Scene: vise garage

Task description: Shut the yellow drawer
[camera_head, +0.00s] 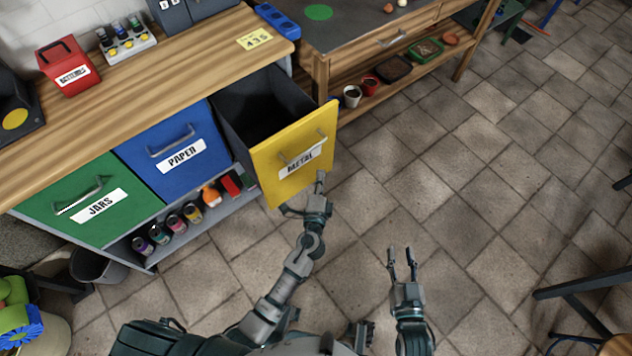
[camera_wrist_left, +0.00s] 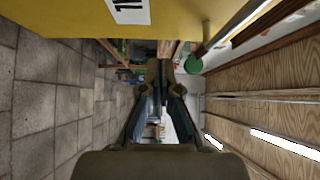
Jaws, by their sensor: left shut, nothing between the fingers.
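The yellow drawer (camera_head: 262,172), labelled METAL, stands pulled out of the workbench. Its dark inside shows behind the front, and I see nothing in it. Its front has a grey bar handle (camera_head: 302,148). My left gripper (camera_head: 319,181) is shut and empty, just in front of the lower part of the yellow front, below the label. I cannot tell whether it touches. In the left wrist view the yellow front (camera_wrist_left: 60,18) fills the top edge, beside my shut fingers (camera_wrist_left: 160,75). My right gripper (camera_head: 402,256) is open and empty above the floor, to the right.
The blue PAPER drawer (camera_head: 165,150) and green JARS drawer (camera_head: 85,205) are shut, left of the yellow one. Spray cans (camera_head: 175,222) stand on the shelf below. A second bench (camera_head: 390,40) stands behind at the right.

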